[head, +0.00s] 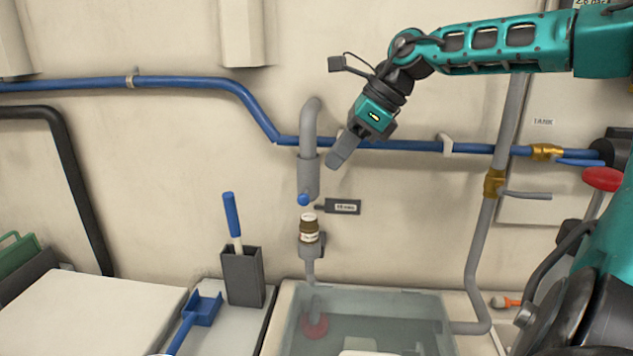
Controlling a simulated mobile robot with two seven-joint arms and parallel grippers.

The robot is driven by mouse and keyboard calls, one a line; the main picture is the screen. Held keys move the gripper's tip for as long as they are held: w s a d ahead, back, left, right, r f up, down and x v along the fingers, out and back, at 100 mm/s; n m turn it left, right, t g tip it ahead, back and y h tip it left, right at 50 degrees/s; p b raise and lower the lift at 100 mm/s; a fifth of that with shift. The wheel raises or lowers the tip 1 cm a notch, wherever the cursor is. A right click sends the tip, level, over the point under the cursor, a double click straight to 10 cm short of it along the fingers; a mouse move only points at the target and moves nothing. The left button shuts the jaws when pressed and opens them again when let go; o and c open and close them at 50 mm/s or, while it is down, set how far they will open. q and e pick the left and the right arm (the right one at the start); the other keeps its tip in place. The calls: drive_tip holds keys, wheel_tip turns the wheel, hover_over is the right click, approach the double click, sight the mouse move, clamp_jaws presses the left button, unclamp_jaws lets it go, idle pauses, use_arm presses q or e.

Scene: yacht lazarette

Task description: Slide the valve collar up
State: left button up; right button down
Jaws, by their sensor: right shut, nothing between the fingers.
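A grey sleeve (308,178), which looks like the valve collar, sits around the lower end of a hooked grey pipe (312,110) on the wall. A blue round knob (303,200) shows at its bottom. My right gripper (339,156) comes in from the upper right, pointing down and left. It is shut and empty, just right of the sleeve's upper part in the picture. I cannot tell whether they touch. My left gripper is not in view.
A blue pipe (400,146) runs along the wall. A water-filled basin (448,310) and a dark brush pot (243,278) stand below.

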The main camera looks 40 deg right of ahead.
sight(309, 197)
drive_tip(key=x, duration=0.6)
drive_tip(key=shift+w+f, duration=0.15)
drive_tip(key=shift+f, duration=0.1)
drive_tip(key=shift+a+f, duration=0.1)
drive_tip(key=shift+f, duration=0.05)
drive_tip(key=shift+w+f, duration=0.1)
drive_tip(key=shift+w+a+f+b, duration=0.1)
drive_tip(key=shift+f+b, duration=0.65)
drive_tip(key=shift+b, duration=0.2)
drive_tip(key=shift+w+r, duration=0.1)
